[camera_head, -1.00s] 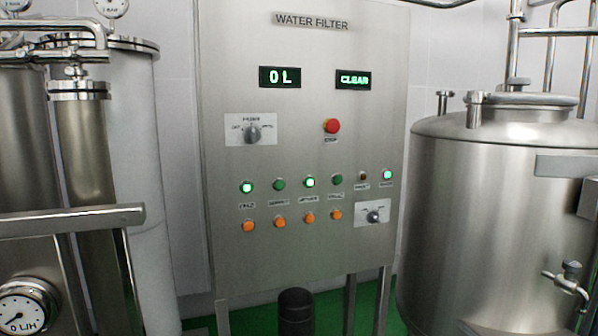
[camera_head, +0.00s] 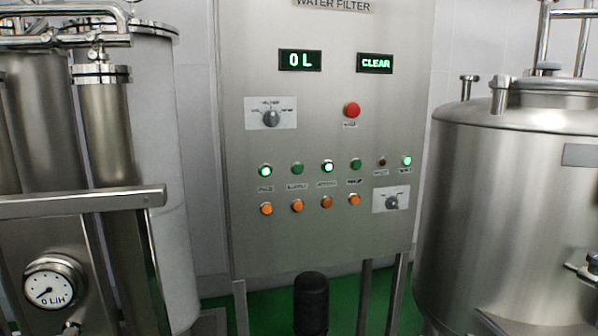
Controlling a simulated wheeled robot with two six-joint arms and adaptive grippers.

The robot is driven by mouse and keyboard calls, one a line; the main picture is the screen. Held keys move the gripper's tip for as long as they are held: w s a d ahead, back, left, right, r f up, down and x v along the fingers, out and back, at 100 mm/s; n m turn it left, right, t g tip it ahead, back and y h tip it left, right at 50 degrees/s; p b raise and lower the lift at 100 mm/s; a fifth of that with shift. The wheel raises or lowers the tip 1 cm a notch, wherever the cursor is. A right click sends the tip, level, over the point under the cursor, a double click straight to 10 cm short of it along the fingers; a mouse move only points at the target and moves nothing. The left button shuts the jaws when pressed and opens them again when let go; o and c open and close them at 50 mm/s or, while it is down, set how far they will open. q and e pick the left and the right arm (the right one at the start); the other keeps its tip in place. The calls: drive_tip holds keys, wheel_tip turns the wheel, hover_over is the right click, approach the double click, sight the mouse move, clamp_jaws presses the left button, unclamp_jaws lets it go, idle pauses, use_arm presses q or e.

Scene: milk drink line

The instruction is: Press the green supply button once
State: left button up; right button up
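The steel water filter panel (camera_head: 330,235) stands upright ahead of me. Its upper button row has a lit green button (camera_head: 265,171) at the left, a dark green unlit button (camera_head: 297,169), a lit green one (camera_head: 328,167) and another unlit green one (camera_head: 355,164). The small label under the second button looks like "SUPPLY", but it is blurred. An orange button (camera_head: 297,205) sits below it. The displays read "0 L" (camera_head: 300,61) and "CLEAR" (camera_head: 374,64). Neither of my grippers is in view.
A red button (camera_head: 351,110) and a selector knob (camera_head: 270,118) sit higher on the panel. Steel filter columns and a rail (camera_head: 80,202) stand at the left, a large steel tank (camera_head: 500,200) at the right. A black cylinder (camera_head: 310,305) stands low in front of the panel.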

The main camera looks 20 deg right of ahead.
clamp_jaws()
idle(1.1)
